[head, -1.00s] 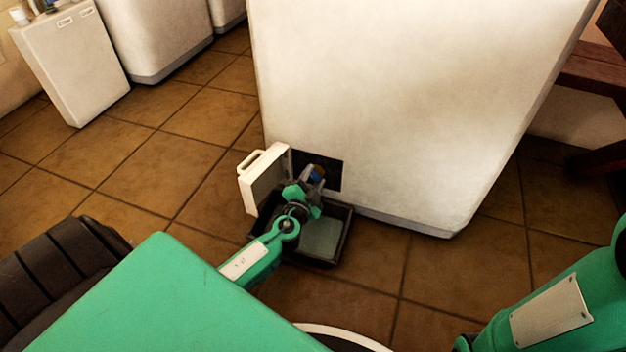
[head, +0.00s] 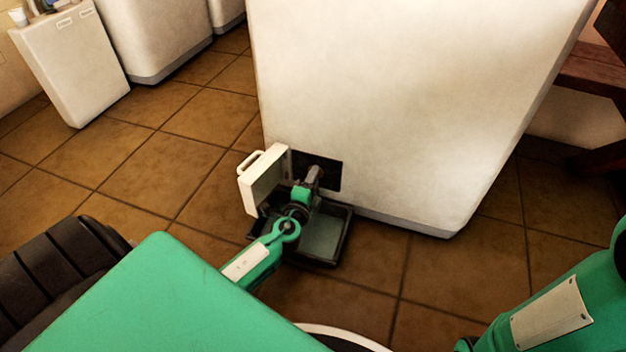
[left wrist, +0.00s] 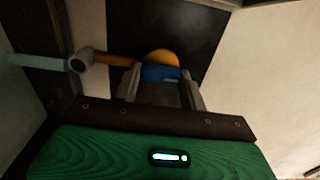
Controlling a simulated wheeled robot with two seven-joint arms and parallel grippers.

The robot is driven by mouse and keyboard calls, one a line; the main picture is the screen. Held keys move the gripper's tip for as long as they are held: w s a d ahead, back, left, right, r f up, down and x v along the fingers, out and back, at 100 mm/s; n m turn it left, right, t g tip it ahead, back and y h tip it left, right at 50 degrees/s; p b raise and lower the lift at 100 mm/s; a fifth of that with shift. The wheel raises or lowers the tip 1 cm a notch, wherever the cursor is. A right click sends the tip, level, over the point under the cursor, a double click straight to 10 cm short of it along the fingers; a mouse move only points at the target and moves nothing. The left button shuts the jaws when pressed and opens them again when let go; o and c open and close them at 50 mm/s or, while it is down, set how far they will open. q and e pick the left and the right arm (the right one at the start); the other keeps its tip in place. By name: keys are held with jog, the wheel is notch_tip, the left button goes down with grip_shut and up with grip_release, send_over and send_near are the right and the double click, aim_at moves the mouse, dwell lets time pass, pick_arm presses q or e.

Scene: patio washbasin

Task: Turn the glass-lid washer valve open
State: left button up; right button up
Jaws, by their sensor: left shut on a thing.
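A white washer body (head: 390,90) fills the middle of the head view; its lid is out of view. A dark opening (head: 331,176) low in its front holds the valve. In the left wrist view, the valve's blue handle (left wrist: 160,73) sits between the two grey fingers of my left gripper (left wrist: 161,88), in front of a round orange-brass part (left wrist: 163,57). My left gripper (head: 314,174) is shut on the blue handle at the opening. In the head view the gripper hides the handle. My right gripper is out of view; only its arm shows at lower right.
A white hatch door (head: 263,182) stands open left of the opening. A dark, shallow tray (head: 338,246) is on the tiled floor below, under my left arm. A brass pipe (left wrist: 115,60) with a grey fitting (left wrist: 82,61) runs left of the handle. A wooden bench (head: 590,75) stands right.

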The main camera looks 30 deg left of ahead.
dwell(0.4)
pick_arm(q)
jog(key=o, duration=1)
jog(key=p+v, duration=0.2)
jog(key=v, duration=1.2)
jog(key=shift+w, duration=0.1)
